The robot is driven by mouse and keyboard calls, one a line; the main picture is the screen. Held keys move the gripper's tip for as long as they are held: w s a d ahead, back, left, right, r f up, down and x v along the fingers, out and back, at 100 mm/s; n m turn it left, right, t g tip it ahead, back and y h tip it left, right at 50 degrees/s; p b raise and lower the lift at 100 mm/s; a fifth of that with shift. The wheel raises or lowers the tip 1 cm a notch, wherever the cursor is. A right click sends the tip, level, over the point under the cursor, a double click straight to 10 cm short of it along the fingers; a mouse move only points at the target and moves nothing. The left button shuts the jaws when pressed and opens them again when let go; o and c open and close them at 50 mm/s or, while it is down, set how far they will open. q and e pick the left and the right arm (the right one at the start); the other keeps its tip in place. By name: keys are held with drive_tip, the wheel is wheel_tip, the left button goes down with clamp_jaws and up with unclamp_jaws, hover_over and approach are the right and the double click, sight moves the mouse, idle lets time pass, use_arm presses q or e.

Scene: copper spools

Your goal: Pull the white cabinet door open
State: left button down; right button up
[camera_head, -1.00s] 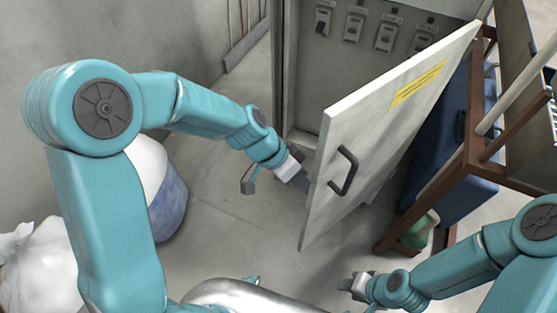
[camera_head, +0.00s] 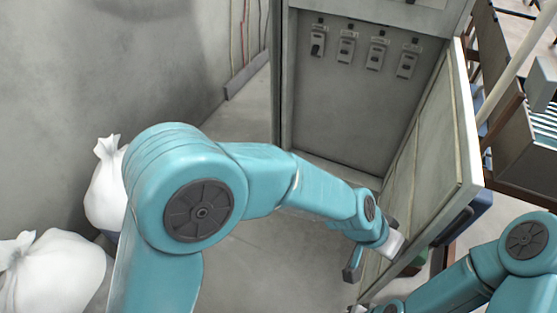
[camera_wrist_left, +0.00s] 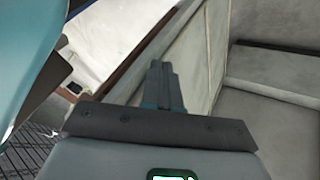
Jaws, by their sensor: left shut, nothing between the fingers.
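The white cabinet door (camera_head: 436,150) stands wide open at the right of the head view, with its inner face and free edge showing. Its dark handle (camera_head: 455,226) shows edge-on on the outer side. My left gripper (camera_head: 402,258) is low beside the inner face, near the free edge; I cannot tell whether it touches. In the left wrist view its fingers (camera_wrist_left: 162,82) are together and empty, in front of a pale panel (camera_wrist_left: 190,52), apparently the door. My right gripper (camera_head: 362,307) is mostly cut off at the bottom edge.
The grey cabinet interior (camera_head: 350,115) is exposed, with several switches (camera_head: 375,52) on its back. White bags (camera_head: 55,270) lie at the left by the wall. A brown rack (camera_head: 520,150) stands close behind the door at right. Floor is clear before the cabinet.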

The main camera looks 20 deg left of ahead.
sight(407, 254)
use_arm(q)
drive_tip(key=shift+s+d+p, duration=0.2)
drive_tip(key=shift+d+p, duration=0.1)
drive_tip(key=shift+d, duration=1.7)
use_arm(e)
drive_tip(key=shift+w+r, duration=0.15)
drive_tip(key=shift+r, duration=0.2)
use_arm(q)
drive_tip(key=shift+a, duration=0.1)
use_arm(e)
drive_tip(key=shift+a, duration=0.1)
